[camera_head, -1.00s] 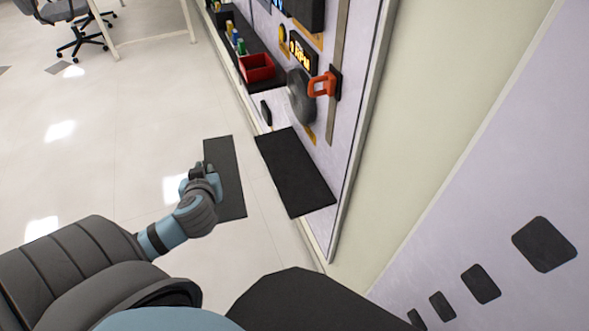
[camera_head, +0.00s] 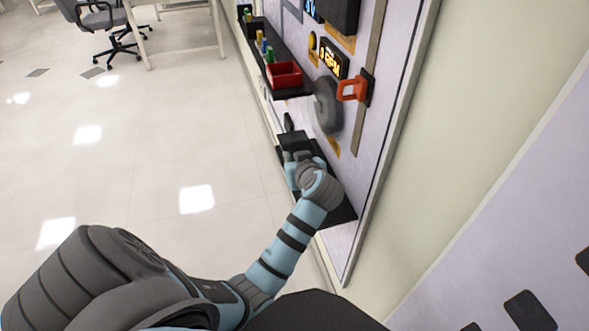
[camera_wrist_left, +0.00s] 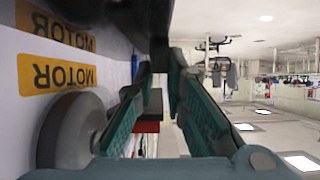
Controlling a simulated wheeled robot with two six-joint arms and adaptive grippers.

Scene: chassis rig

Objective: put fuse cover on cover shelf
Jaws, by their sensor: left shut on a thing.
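The fuse cover is a flat dark panel (camera_head: 293,138) whose far end shows just beyond my left gripper (camera_head: 301,158) in the head view. My left gripper is shut on it. The cover shelf is a flat black ledge (camera_head: 341,213) low on the wall panel, and my left gripper and forearm hide much of it. The cover is over or at the shelf; I cannot tell whether they touch. In the wrist view my left gripper's teal fingers (camera_wrist_left: 160,112) flank a dark shape. My right gripper is not in view.
Above the shelf, the panel carries a grey wheel (camera_head: 327,106), an orange handle (camera_head: 353,88), an RPM display (camera_head: 334,66) and a red bin (camera_head: 284,74). The wheel also shows close to my fingers in the wrist view (camera_wrist_left: 70,130). Open floor lies left.

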